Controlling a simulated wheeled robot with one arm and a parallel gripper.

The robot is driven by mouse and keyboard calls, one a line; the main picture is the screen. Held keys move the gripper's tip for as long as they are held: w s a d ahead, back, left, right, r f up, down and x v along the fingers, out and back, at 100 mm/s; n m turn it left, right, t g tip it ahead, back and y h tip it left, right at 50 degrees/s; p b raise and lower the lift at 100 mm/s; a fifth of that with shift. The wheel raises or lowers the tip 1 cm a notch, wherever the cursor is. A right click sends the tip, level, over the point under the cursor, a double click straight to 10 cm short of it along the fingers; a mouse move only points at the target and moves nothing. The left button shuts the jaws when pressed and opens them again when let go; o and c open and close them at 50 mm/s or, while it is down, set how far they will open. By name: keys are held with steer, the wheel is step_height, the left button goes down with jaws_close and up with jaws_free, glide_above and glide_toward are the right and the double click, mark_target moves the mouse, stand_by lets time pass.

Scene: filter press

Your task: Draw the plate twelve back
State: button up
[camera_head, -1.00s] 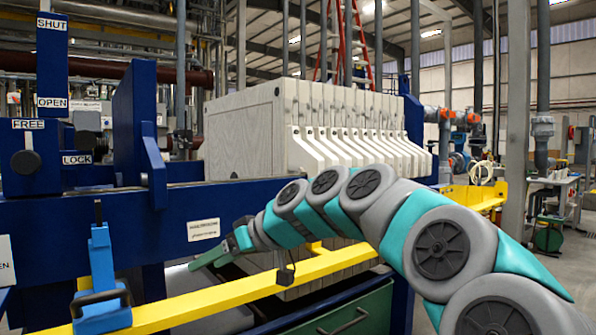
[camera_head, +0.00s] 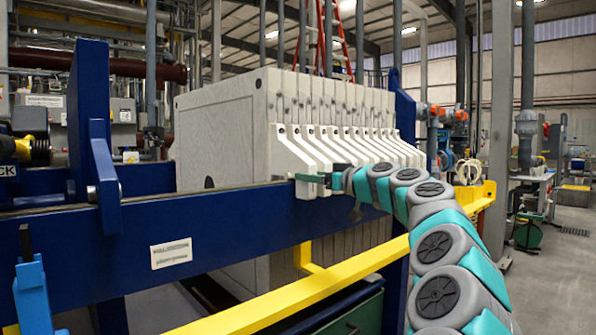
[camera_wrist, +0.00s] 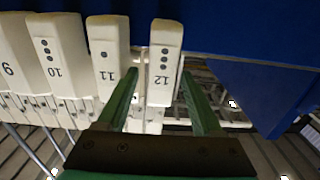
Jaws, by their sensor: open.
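In the wrist view, the plate handle marked 12 (camera_wrist: 164,60) is a white block with dark dots, at the end of a row. My gripper (camera_wrist: 155,75) is open, with one green finger on each side of handle 12. The left finger overlaps the handle marked 11 (camera_wrist: 107,55) in the picture; contact cannot be told. In the head view, my gripper (camera_head: 312,179) is at the near end of the row of white plate handles (camera_head: 350,143). Numbers cannot be read there.
Handle 10 (camera_wrist: 58,55) stands left of 11. The blue side rail (camera_head: 235,235) runs below the plates, with a yellow bar (camera_head: 330,277) in front. A blue upright (camera_head: 90,120) stands left, with an open gap before the plate pack.

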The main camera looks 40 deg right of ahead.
steer(key=w, duration=0.1)
steer(key=w+p, duration=0.2)
steer(key=w, duration=0.1)
steer(key=shift+a+r, duration=0.2)
steer(key=shift+a, duration=0.05)
steer(key=shift+w+f, duration=0.2)
steer(key=shift+w, duration=0.45)
steer(key=shift+c, duration=0.4)
jaws_close()
